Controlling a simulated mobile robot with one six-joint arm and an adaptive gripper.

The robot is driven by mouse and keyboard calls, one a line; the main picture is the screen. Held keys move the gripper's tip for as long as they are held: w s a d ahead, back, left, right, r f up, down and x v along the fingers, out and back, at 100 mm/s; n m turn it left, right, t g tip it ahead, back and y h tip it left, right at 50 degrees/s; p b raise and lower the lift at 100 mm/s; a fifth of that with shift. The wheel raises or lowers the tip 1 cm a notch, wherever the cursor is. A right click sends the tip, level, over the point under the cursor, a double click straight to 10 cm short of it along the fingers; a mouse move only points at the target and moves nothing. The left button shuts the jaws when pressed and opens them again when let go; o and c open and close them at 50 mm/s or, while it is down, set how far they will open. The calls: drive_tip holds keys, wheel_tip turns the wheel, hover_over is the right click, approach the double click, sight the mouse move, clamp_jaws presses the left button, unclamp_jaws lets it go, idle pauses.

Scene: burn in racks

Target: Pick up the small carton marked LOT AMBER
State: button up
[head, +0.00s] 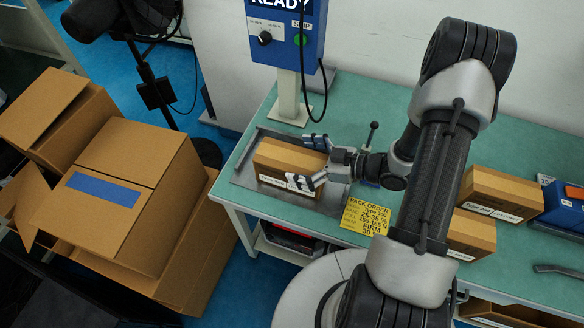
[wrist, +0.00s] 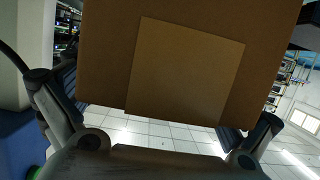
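A small brown carton (head: 283,157) sits on or just over a metal plate (head: 244,176) at the left end of the bench. Its near-side white label is partly covered by a finger, and I cannot read a lot name. My gripper (head: 312,163) reaches in from the right, one finger along the far side and one along the near side. In the wrist view the carton (wrist: 185,70) fills the space between the fingers. Both fingers look close to its sides; whether they press on it is unclear.
Two more labelled cartons (head: 502,192) (head: 472,233) stand at the right, near a blue box (head: 565,205). A yellow pack order card (head: 367,217) lies right of the plate. A blue control post (head: 288,35) rises behind. Large boxes (head: 140,175) stand left.

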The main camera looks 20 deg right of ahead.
drive_tip(key=shift+s+f, duration=0.2)
drive_tip(key=c, duration=2)
drive_tip(key=shift+c, duration=0.5)
drive_tip(key=shift+r, duration=0.1)
